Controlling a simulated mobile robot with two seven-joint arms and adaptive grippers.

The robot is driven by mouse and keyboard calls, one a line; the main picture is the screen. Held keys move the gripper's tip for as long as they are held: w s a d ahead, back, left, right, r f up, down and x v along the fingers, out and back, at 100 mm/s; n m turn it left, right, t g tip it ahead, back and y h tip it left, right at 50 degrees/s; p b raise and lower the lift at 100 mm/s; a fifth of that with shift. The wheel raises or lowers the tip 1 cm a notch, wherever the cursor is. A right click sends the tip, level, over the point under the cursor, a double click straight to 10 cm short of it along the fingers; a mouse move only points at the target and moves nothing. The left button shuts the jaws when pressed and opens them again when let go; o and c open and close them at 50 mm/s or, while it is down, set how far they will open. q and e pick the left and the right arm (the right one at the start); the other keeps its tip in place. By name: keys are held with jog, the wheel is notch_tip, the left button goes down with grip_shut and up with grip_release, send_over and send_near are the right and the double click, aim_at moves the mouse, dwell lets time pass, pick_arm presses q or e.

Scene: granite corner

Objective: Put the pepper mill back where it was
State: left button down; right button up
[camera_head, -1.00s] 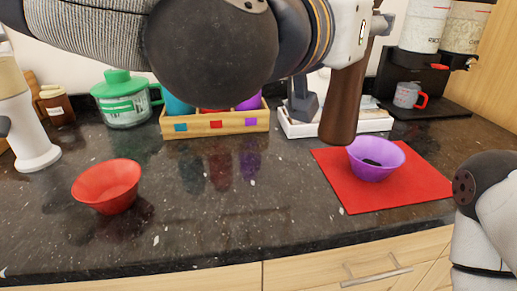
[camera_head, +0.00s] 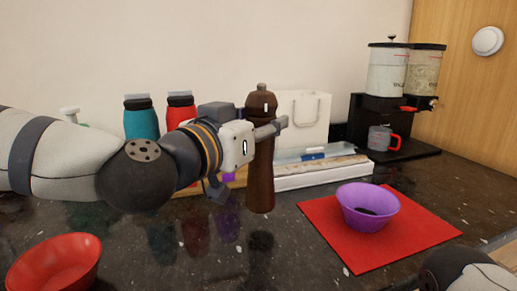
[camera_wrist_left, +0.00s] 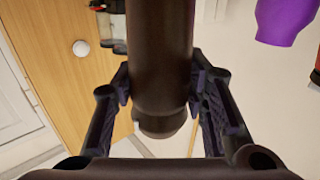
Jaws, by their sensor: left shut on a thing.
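The pepper mill (camera_head: 260,180) is tall, dark brown and has a small metal knob on top. My left gripper (camera_head: 264,130) is shut on its upper part and holds it nearly upright. Its base seems a little above the dark counter, as its reflection starts lower down. It is left of the red mat and in front of the wooden box and white tray. In the left wrist view the mill (camera_wrist_left: 160,60) stands between both fingers of the gripper (camera_wrist_left: 160,95). My right gripper is out of view; only part of that arm shows at bottom right.
A purple bowl (camera_head: 352,213) with dark contents stands on the red mat (camera_head: 415,228). A red bowl (camera_head: 55,262) is at lower left. Teal (camera_head: 140,120) and red (camera_head: 180,108) bottles, a white tray (camera_head: 310,178) and a dispenser (camera_head: 388,100) line the back. Bare counter lies around the mill's base.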

aim_at(259, 143)
pick_arm(q)
jog(key=f, duration=0.2)
jog(key=f+b, duration=0.1)
jog(key=f, duration=0.1)
jog(key=shift+w+a, duration=0.3)
jog(key=shift+r, duration=0.25)
jog(key=shift+f, duration=0.2)
jog(key=c, duration=1)
grip_release()
jog(key=shift+o, duration=0.2)
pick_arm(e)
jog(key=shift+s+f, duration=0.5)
pick_arm(q)
jog(key=shift+r, duration=0.1)
jog(key=shift+s+r, duration=0.15)
jog(key=shift+s, duration=0.1)
jog(key=p+v, duration=0.4)
jog(key=v, duration=0.7)
jog(key=shift+s+a+p, duration=0.25)
jog(key=shift+a+p, duration=0.05)
jog(key=shift+p, duration=0.05)
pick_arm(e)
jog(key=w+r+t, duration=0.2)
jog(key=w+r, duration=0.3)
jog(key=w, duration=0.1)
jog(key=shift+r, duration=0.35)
